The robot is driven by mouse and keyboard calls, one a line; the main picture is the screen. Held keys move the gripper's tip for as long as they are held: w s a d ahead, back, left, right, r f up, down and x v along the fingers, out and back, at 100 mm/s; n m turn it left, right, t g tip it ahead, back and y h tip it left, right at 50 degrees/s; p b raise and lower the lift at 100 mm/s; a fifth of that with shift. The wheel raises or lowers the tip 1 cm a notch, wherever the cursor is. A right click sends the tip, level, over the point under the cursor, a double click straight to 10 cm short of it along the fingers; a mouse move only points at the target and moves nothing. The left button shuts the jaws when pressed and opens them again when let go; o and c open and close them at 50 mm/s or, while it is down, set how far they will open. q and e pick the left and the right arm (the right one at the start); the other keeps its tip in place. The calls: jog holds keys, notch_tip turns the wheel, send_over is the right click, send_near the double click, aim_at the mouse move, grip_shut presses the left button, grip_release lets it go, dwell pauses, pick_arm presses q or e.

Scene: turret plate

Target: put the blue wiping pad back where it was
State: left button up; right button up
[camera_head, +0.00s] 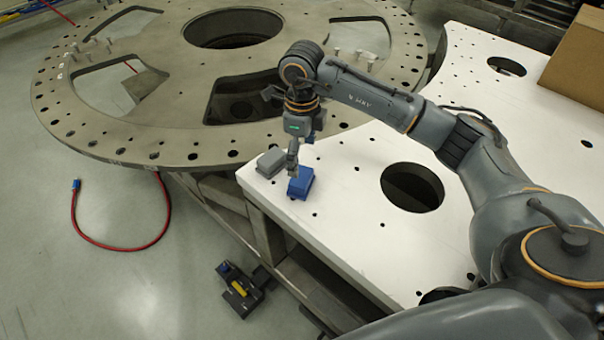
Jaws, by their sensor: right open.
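The blue wiping pad (301,185) is a small blue block on the white table (340,225), near its left corner. My right gripper (293,170) points down right at the pad's left side and overlaps it in the picture. Its jaws are open; I cannot tell whether a finger touches the pad. A grey block (270,162) of similar size lies just left of the blue pad, at the table's corner. My left gripper is not in view.
A large round metal turret plate (110,138) with cut-outs and standing pins lies beyond the table. The table has large round holes. A cardboard box (580,55) stands at the right. A red hose (120,248) and a dark tool with yellow (240,290) lie on the floor.

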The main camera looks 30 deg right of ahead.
aim_at(302, 176)
jog(key=shift+r+b, duration=0.45)
jog(key=shift+r, duration=1.55)
jog(key=shift+f, duration=0.1)
